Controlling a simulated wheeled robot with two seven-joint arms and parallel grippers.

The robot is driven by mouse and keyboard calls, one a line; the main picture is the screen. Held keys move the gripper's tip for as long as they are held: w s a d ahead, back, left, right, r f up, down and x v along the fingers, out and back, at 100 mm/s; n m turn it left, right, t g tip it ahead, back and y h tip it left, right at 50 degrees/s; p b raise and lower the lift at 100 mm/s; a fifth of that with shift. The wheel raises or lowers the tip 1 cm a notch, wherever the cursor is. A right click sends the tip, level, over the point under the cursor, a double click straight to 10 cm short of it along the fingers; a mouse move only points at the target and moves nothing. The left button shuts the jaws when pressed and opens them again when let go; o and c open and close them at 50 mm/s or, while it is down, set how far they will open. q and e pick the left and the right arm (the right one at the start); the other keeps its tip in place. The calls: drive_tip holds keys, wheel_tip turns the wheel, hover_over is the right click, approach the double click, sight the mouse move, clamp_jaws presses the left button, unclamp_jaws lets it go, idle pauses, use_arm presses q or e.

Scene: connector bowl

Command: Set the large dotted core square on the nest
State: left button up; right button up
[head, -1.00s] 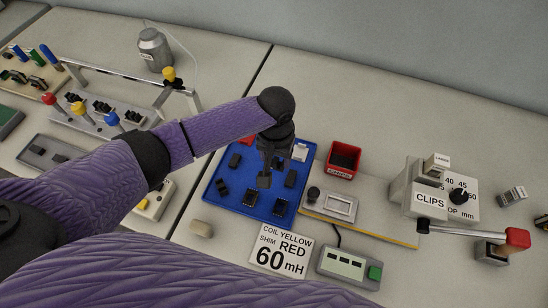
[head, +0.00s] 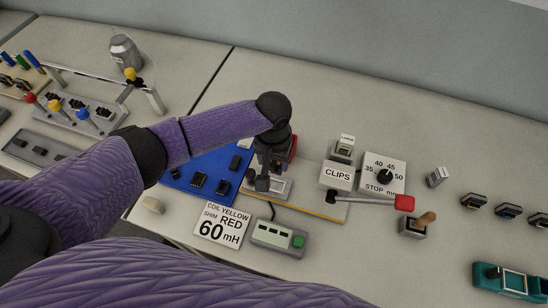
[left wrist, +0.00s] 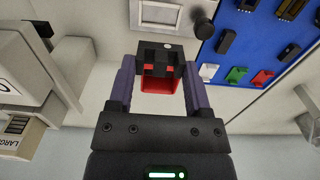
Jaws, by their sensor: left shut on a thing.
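My left gripper (head: 266,172) is shut on a dark core (left wrist: 160,62), which has a light dot on its upper edge in the left wrist view. The nest (left wrist: 158,13), a pale plate with a framed recess, is at the top of the left wrist view. My right gripper is not in view.
The blue tray (head: 213,172) with several dark parts lies left of the nest. A dark knob (left wrist: 204,28) stands beside the nest. The CLIPS unit (head: 338,176) with a red-ended lever (head: 404,203) is to the right.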

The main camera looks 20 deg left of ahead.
use_arm(q)
drive_tip(key=shift+r, duration=0.15)
drive_tip(key=shift+f, duration=0.75)
drive_tip(key=shift+f+b, duration=0.9)
drive_tip(key=shift+f, duration=0.25)
drive_tip(key=shift+f+b, duration=1.6)
drive_tip(key=shift+f, duration=0.95)
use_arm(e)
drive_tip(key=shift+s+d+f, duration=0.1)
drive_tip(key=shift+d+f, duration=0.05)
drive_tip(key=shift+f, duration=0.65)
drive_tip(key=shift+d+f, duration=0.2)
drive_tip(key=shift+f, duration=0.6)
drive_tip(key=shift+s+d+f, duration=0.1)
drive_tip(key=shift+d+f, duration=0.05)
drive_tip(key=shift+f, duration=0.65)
use_arm(q)
drive_tip(key=o, duration=1.3)
